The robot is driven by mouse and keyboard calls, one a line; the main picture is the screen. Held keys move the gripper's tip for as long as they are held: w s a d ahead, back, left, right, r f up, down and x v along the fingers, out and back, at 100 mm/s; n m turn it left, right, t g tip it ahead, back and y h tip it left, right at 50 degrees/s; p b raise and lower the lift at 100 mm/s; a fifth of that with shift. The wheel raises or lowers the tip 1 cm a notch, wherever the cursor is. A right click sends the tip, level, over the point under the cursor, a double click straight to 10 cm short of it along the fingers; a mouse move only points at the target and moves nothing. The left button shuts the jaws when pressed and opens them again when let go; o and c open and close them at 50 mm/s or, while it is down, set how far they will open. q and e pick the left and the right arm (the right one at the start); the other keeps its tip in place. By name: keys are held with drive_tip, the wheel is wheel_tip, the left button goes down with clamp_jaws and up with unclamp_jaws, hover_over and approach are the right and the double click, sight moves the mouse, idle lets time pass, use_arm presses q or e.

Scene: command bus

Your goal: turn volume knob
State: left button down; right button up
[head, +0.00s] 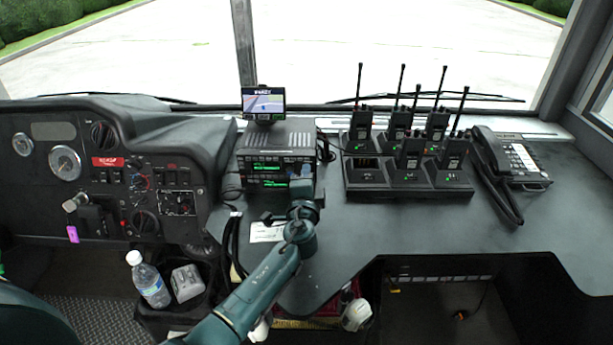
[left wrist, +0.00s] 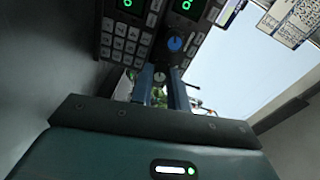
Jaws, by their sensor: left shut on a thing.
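The radio unit (head: 262,165) with green displays stands on the dash in the middle of the head view. Its front also shows in the left wrist view, with a keypad (left wrist: 125,40) and a blue-capped knob (left wrist: 175,44). My left gripper (head: 300,178) is at the right part of the radio's front and hides some of it. In the left wrist view its fingers (left wrist: 160,76) are on either side of a small dark knob (left wrist: 159,77), just below the blue-capped one. I cannot tell which knob is the volume knob. My right gripper is not in view.
A small screen (head: 263,103) stands above the radio. A charger (head: 385,178) with several handheld radios and a telephone (head: 515,165) are to the right. The instrument panel (head: 90,170) is to the left. A bottle (head: 148,280) stands below it.

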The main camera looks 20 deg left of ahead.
use_arm(q)
drive_tip(key=m, duration=0.2)
drive_tip(key=m+p, duration=0.1)
drive_tip(key=m, duration=0.2)
drive_tip(key=shift+r+m+p, duration=0.2)
drive_tip(key=shift+m+p, duration=0.4)
drive_tip(key=shift+m, duration=0.5)
drive_tip(key=m+p, duration=0.1)
drive_tip(key=m, duration=0.1)
drive_tip(key=shift+m, duration=0.3)
drive_tip(key=shift+m+p, duration=0.3)
drive_tip(key=shift+m, duration=0.4)
drive_tip(key=shift+m+p, duration=0.3)
drive_tip(key=shift+m, duration=0.9)
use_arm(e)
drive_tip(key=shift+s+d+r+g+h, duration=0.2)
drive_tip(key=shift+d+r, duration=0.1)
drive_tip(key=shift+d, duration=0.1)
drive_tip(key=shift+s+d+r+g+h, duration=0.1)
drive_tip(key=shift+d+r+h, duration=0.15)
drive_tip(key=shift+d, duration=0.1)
use_arm(q)
drive_tip(key=shift+f, duration=0.1)
